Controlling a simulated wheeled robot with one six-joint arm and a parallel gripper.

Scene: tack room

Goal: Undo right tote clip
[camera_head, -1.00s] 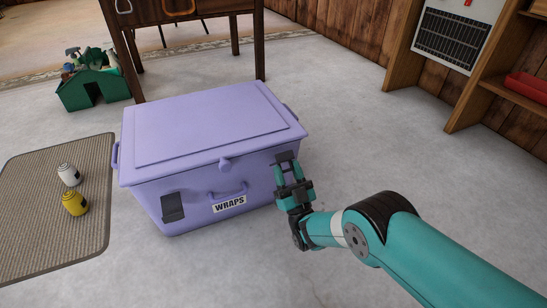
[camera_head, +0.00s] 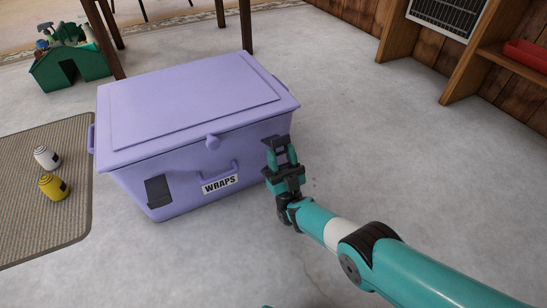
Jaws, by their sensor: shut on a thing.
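The lilac tote (camera_head: 145,185) stands on the floor with its lid (camera_head: 190,105) down. A dark left clip (camera_head: 158,190) lies against the front, below the lid's rim. My gripper (camera_head: 279,154) is at the front right corner, shut on the dark right clip (camera_head: 271,143). The fingers hide much of that clip, so I cannot tell its exact angle.
A green box (camera_head: 70,70) and dark table legs (camera_head: 220,12) are behind. Wooden shelving (camera_head: 465,75) stands at the right. The floor right of the tote is clear.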

